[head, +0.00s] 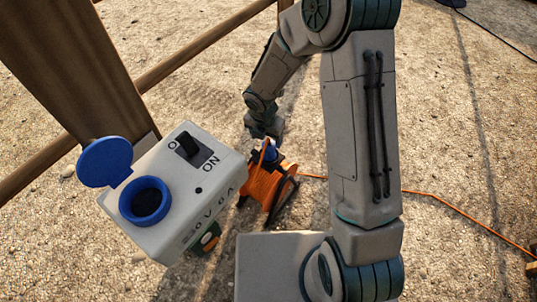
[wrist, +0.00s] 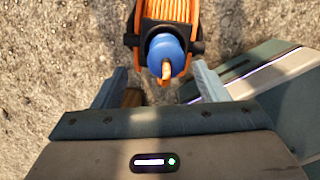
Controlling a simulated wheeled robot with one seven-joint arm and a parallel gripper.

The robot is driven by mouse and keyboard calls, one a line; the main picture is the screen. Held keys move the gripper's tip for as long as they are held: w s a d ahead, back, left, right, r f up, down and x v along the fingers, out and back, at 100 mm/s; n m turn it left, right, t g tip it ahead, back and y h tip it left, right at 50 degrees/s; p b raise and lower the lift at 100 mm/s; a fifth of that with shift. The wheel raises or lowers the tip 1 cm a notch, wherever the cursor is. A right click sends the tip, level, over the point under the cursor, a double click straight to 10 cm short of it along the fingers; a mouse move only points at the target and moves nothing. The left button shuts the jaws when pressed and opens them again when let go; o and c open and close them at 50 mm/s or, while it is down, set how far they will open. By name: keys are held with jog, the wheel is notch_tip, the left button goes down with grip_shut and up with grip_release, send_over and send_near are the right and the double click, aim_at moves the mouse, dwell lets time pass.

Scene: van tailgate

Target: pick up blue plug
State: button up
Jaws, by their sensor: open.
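The blue plug (head: 270,153) sits at the top of the orange cable reel (head: 266,186), just below my gripper (head: 264,134) in the head view. In the wrist view the blue plug (wrist: 166,51) shows from its cable end, with an orange cable coming out of it. My gripper (wrist: 160,70) is open there, with one finger to the left of the plug and one to the right. The plug lies between and slightly beyond the fingertips. I cannot tell whether either finger touches it. The reel (wrist: 168,11) shows behind the plug.
A white switch box (head: 172,190) with a blue socket (head: 145,200) and raised blue lid (head: 105,162) stands left of the reel, near wooden posts (head: 70,60). An orange cable (head: 450,201) runs right across open gravel (head: 460,130).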

aim_at(269, 145)
jog(key=f+b, duration=0.1)
jog(key=f, duration=0.1)
jog(key=f+b, duration=0.1)
jog(key=f, duration=0.2)
jog(key=d+f+b, duration=0.1)
jog(key=f+b, duration=0.1)
jog(key=shift+w+f, duration=0.15)
jog(key=shift+f, duration=0.05)
jog(key=shift+r, duration=0.1)
jog(key=shift+c, duration=0.4)
jog(key=c, duration=1.1)
